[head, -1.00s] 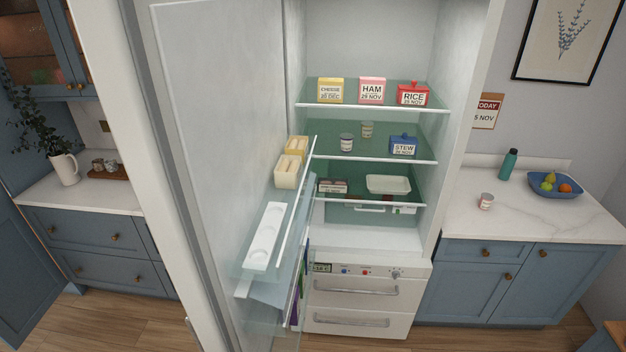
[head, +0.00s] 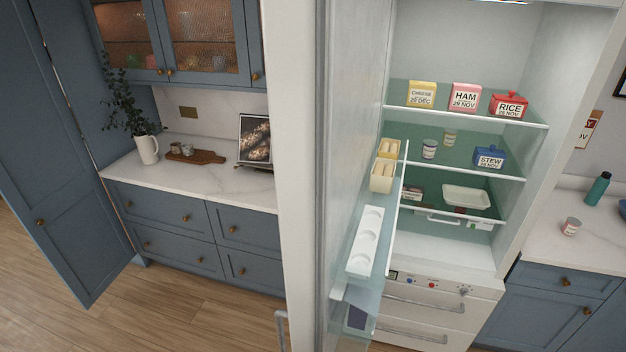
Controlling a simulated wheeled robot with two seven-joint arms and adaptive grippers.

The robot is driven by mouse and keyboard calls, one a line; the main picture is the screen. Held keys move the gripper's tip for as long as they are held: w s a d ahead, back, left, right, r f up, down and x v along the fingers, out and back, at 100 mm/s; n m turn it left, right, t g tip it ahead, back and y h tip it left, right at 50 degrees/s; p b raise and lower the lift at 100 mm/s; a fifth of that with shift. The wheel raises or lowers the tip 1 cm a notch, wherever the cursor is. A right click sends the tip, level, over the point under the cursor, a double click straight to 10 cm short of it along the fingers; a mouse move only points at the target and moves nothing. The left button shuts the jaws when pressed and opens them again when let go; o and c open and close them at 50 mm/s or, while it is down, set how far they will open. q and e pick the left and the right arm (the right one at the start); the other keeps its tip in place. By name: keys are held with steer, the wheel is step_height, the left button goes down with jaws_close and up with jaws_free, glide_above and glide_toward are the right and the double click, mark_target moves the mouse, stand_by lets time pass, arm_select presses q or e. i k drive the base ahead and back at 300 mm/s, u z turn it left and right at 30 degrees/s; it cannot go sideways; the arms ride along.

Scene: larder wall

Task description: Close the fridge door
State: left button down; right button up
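The fridge door (head: 297,150) stands wide open in the head view, swung toward me, its edge running down the middle of the picture. Its inner side has door shelves with yellow butter-like blocks (head: 383,172) and a white egg tray (head: 366,240). Part of a grey bar handle (head: 282,330) shows at the bottom, left of the door edge. The fridge interior (head: 462,45) is open to view on the right, with glass shelves holding labelled cheese, ham, rice and stew containers. Neither of my grippers is in view.
A white counter (head: 235,188) over blue drawers lies left of the door, with a jug of leaves (head: 147,149) and a wooden board (head: 195,156). A tall blue cupboard door (head: 70,180) stands at far left. Wooden floor (head: 190,310) is clear in front. Another counter (head: 560,240) lies at right.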

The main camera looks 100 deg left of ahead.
mark_target(326, 60)
steer(key=k, duration=1.15)
steer(key=u, duration=2.45)
steer(key=i, duration=0.5)
